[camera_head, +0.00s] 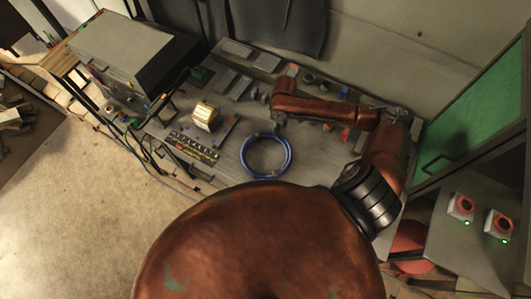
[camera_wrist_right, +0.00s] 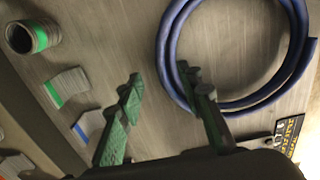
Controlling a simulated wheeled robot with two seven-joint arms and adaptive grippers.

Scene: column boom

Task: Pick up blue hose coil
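The blue hose coil (camera_head: 288,158) lies flat as a ring on the grey workbench (camera_head: 232,168) in the head view. It also fills the upper right of the right wrist view (camera_wrist_right: 247,103). My right gripper (camera_head: 279,123) is at the coil's far edge in the head view. In the right wrist view its green fingers (camera_wrist_right: 160,77) are apart with nothing clamped between them. One finger is outside the ring, and the other overlaps its inner edge. I cannot tell whether they touch the hose. My left gripper is not in view.
A large grey case (camera_head: 125,52) stands further left. Banded small parts, including a green-banded roll (camera_wrist_right: 35,37), lie beside the gripper. A green panel (camera_head: 475,110) is at right.

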